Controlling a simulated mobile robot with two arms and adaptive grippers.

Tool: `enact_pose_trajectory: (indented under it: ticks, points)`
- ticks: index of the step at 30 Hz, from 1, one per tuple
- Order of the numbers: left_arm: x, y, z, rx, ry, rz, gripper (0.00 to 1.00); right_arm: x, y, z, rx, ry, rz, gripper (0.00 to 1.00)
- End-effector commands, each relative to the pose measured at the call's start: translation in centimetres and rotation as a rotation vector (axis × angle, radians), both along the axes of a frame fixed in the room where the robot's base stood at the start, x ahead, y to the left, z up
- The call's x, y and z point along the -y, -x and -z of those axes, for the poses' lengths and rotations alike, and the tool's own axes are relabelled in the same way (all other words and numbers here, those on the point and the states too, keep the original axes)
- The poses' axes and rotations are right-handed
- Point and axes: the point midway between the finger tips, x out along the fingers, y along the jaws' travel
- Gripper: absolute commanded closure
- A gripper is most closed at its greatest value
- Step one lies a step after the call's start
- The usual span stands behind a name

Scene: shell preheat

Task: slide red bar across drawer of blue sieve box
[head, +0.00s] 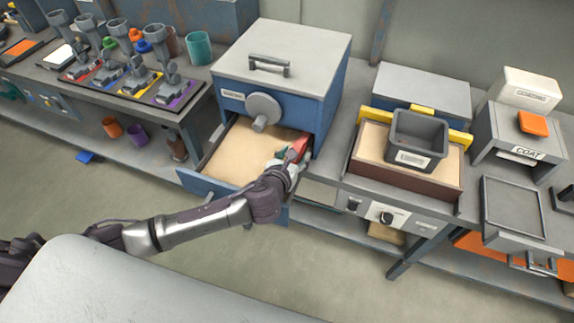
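The blue sieve box (325,95) stands on the bench with a grey lid, a top handle and a round grey knob on its front. Its drawer (203,185) is pulled out and holds a flat layer of tan, sand-like material. A red bar (302,146) shows at the drawer's right side, close to the box front. My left gripper (291,154) is at this red bar, and my wrist hides the drawer's front right corner. Whether the fingers are closed on the bar is too small to tell. My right gripper is not in view.
To the right stands a tan-filled tray (361,143) with a grey bin (417,140) and a yellow bar (374,113). A grey box marked COAT (494,137) is farther right. A rack of grey tools (130,75) and a teal cup (199,48) are at left.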

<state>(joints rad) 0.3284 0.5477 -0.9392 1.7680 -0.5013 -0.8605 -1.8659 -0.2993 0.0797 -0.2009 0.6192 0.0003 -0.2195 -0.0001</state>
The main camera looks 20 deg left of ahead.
Motion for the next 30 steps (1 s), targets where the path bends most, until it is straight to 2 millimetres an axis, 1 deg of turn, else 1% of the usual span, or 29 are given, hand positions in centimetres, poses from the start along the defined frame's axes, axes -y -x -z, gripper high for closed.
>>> enact_pose_trajectory:
  ticks: [1,6,9,12,18,30]
  points:
    - [-0.1,1.1,-0.4,-0.001,0.0,0.003,0.46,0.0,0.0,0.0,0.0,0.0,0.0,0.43]
    - [-0.3,4.6,-1.8,-0.002,0.0,0.004,0.46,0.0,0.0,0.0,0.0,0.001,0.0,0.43]
    - [-0.3,6.2,-2.5,-0.001,0.001,0.004,0.46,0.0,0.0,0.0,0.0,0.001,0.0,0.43]
    - [-0.4,7.4,-2.9,-0.002,0.0,0.003,0.46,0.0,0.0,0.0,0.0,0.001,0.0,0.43]
    - [-0.5,8.3,-3.4,-0.001,0.0,0.003,0.46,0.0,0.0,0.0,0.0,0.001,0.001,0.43]
    - [-0.5,8.3,-3.4,0.0,0.0,0.003,0.46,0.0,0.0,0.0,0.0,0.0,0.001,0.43]
